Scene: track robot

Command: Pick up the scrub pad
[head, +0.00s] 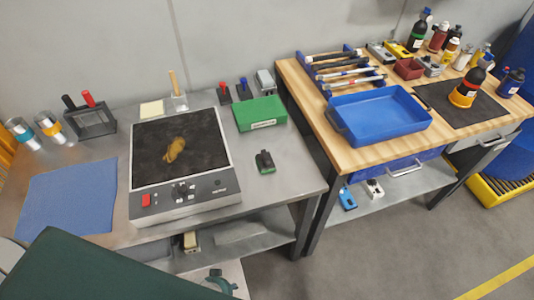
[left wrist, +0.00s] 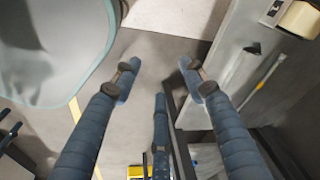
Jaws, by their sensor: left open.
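No thing in view is plainly the scrub pad. A small dark block with a green lower edge (head: 264,161) lies on the grey workbench (head: 290,187), right of the hot plate; it may be the scrub pad, but I cannot tell. A flat pale yellow pad (head: 152,109) lies behind the hot plate. My left gripper (left wrist: 161,78) is open in the left wrist view, with nothing between its fingers and the floor below. A cream block (left wrist: 301,18) shows at that view's top right, apart from the fingers. My right gripper is not in view.
The hot plate (head: 180,200) bears a brown smear. A green box (head: 260,113) and a blue cloth (head: 68,197) lie on the bench. A wooden table with a blue tray (head: 380,116) stands to the right. A lower shelf (head: 255,237) runs under the bench.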

